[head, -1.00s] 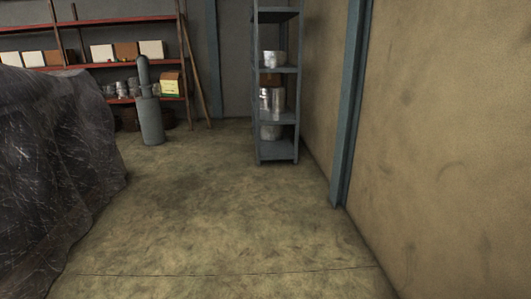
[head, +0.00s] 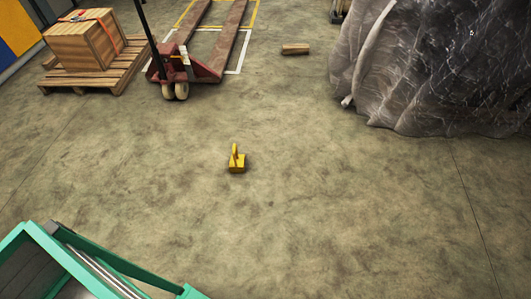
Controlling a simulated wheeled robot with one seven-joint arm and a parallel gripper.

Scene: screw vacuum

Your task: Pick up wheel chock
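A small yellow object (head: 237,160), which looks like the wheel chock, sits on the concrete floor near the middle of the head view. It has a block-like base and a raised part that stands up at its top left. Nothing touches it, and open floor surrounds it. My gripper is not in view.
A red pallet jack (head: 190,62) stands at the back left, beside a wooden crate (head: 84,42) on a pallet (head: 118,75). A small wood block (head: 295,49) lies behind. A plastic-covered bulk (head: 430,65) fills the back right. A green-framed thing (head: 100,268) is at bottom left.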

